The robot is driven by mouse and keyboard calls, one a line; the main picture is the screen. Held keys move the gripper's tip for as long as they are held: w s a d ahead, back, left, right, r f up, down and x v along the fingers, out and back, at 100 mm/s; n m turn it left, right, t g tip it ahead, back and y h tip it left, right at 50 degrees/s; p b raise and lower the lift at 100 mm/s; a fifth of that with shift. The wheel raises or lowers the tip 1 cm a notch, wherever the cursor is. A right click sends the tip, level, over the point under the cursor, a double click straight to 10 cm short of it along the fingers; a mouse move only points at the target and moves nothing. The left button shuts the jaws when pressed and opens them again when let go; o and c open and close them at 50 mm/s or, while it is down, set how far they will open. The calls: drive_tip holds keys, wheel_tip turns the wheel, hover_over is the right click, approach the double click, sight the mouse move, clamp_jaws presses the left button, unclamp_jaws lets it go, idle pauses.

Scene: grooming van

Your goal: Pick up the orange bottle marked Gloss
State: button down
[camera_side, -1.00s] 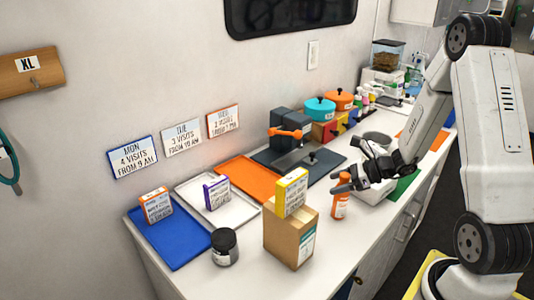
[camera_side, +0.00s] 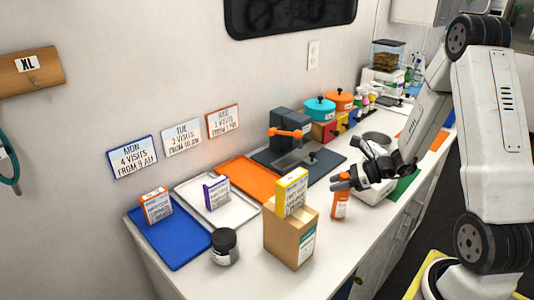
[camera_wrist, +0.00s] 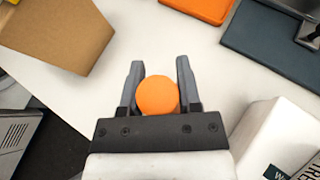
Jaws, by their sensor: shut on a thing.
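The orange bottle (camera_side: 341,207) stands upright on the white counter, right of the cardboard box, in the side view. Its label is too small to read. My gripper (camera_side: 342,182) is at the bottle's top and shut on it. In the wrist view my gripper (camera_wrist: 158,82) has one finger on each side of the bottle's round orange cap (camera_wrist: 157,97). The cap hides the rest of the bottle there.
A cardboard box (camera_side: 289,239) with a yellow-edged card on top stands left of the bottle. A white bin (camera_side: 371,191) is close on the right. A dark jar (camera_side: 225,245) and blue (camera_side: 167,237), white and orange trays lie further left. The counter's front edge is near.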

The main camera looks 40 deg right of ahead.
drive_tip(key=shift+r, duration=0.2)
wheel_tip(320, 180, up, 10)
drive_tip(key=shift+f, duration=0.15)
idle(0.8)
idle(0.5)
